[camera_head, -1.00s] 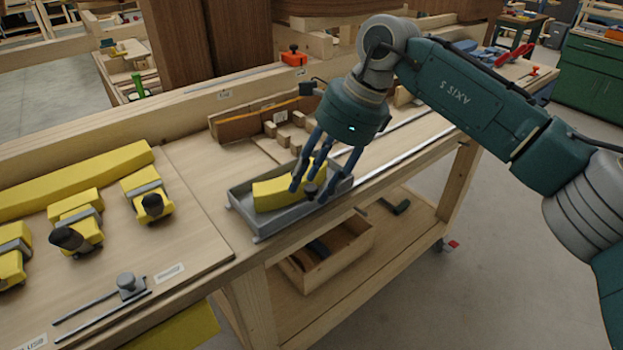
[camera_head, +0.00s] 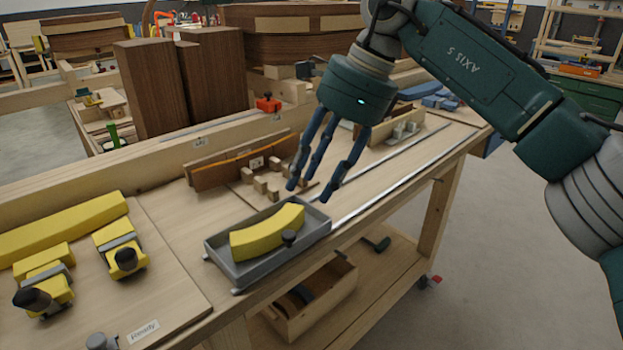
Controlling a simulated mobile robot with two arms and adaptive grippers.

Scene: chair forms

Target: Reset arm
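My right arm comes in from the right, and my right gripper (camera_head: 308,192) hangs above the workbench with its blue fingers pointing down. The fingers are spread and nothing is between them. The gripper is open, above and behind the right end of a grey metal tray (camera_head: 272,273). A curved yellow block (camera_head: 267,232) lies in the tray, apart from the fingers. My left gripper is not in view.
Yellow clamps (camera_head: 120,250) and a long yellow piece (camera_head: 62,228) lie at the left. Behind the tray are small wooden blocks (camera_head: 260,185) and a brown curved board (camera_head: 240,162). An open wooden box (camera_head: 318,300) sits on the lower shelf. The floor at right is clear.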

